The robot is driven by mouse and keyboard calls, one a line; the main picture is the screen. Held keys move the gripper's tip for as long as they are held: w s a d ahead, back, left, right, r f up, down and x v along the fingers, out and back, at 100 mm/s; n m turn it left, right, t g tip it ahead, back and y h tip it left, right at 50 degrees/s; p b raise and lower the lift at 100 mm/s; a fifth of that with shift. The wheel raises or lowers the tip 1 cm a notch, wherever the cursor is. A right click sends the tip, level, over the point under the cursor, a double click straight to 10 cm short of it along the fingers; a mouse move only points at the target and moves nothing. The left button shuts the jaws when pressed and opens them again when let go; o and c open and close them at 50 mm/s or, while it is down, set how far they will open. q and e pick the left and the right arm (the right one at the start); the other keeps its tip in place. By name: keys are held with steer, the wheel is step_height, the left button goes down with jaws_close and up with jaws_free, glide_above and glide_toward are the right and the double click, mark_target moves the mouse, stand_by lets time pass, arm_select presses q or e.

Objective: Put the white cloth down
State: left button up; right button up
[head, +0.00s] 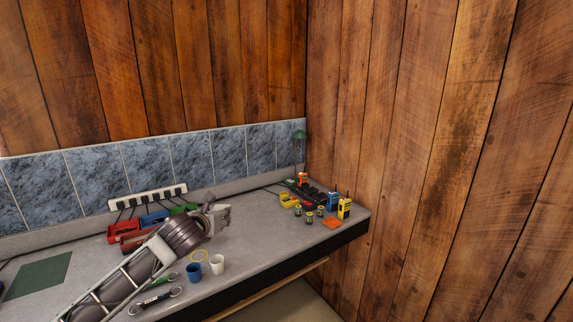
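My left arm comes in from the lower left over the grey counter (262,237). My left gripper (220,213) is small in the head view, above the counter's middle. A pale grey patch shows at its tip; I cannot tell whether it is a fingertip or cloth, nor whether the gripper is open or shut. I see no clearly recognisable white cloth. My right gripper is not in view.
A blue cup (194,273), a white cup (217,264), a yellow ring (198,256) and wrenches (155,302) lie near the arm. A power strip (148,196) is behind. A green mat (38,276) lies left.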

arm_select(q)
steer(key=shift+s+r, duration=0.15)
steer(key=shift+s, duration=0.5)
steer(key=shift+s+d+f, duration=0.1)
steer(key=shift+s+f, duration=0.25)
steer(key=shift+s, duration=0.4)
steer(key=s+f, duration=0.8)
steer(key=f, duration=0.4)
steer(key=s+f, duration=0.9)
steer(key=f, duration=0.4)
steer(key=shift+a, duration=0.3)
steer(key=shift+f, duration=0.15)
